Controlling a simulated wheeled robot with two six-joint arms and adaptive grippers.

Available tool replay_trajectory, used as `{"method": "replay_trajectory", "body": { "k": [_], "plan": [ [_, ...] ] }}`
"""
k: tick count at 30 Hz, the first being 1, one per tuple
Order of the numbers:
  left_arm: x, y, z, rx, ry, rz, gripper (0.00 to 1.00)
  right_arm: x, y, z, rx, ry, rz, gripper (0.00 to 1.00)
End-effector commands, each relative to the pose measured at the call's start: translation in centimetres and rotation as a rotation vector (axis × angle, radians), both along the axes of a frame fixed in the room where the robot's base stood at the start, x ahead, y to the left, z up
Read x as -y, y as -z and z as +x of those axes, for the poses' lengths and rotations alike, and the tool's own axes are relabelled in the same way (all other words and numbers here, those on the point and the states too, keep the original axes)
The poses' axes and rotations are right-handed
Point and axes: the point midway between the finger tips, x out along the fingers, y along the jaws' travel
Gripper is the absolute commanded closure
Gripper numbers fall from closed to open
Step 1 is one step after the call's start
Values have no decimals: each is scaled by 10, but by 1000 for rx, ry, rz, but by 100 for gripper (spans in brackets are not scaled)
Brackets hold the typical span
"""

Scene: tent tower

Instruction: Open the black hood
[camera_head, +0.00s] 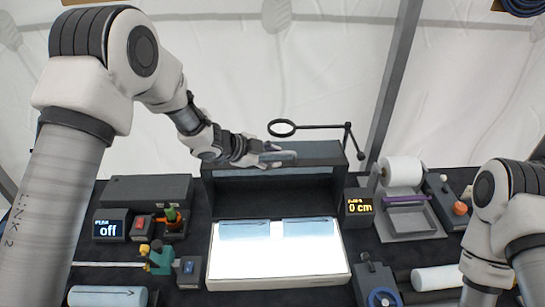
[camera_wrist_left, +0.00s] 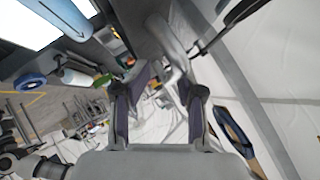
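The black hood (camera_head: 232,184) stands at the middle of the dark table, behind a lit white light panel (camera_head: 275,283). It looks like a dark box with a flat top and a pale strip across its front; how far open it is cannot be told. My left gripper (camera_head: 279,155) is at the hood's upper part, overlapping its top in the head view; contact cannot be told. In the left wrist view its two fingers (camera_wrist_left: 163,85) are spread apart, with no held object visible between them. My right arm comes in at the right, its gripper outside the frame.
A magnifier ring (camera_head: 282,128) on a thin black arm stands just behind the hood. A display reading "0 cm" (camera_head: 359,206) is close at its right, with a paper roll (camera_head: 402,171) beyond. An "off" display (camera_head: 109,227) and a dark box (camera_head: 147,190) are left.

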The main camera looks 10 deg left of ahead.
Motion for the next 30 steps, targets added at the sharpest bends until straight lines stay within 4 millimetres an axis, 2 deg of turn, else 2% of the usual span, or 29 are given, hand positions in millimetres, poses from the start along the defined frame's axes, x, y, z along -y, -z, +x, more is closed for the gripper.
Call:
{"method": "replay_trajectory", "body": {
  "k": [7, 16, 20, 30],
  "plan": [
    [-9, -9, -7, 2, -2, -1, 63, 0, 0, 0, 0, 0, 0, 17],
    [-50, -53, -49, 2, -4, -6, 63, 0, 0, 0, 0, 0, 0, 17],
    [-64, -66, -62, 2, -1, -3, 63, 0, 0, 0, 0, 0, 0, 17],
    [-69, -71, -69, 0, 0, 0, 63, 0, 0, 0, 0, 0, 0, 17]
  ]
}}
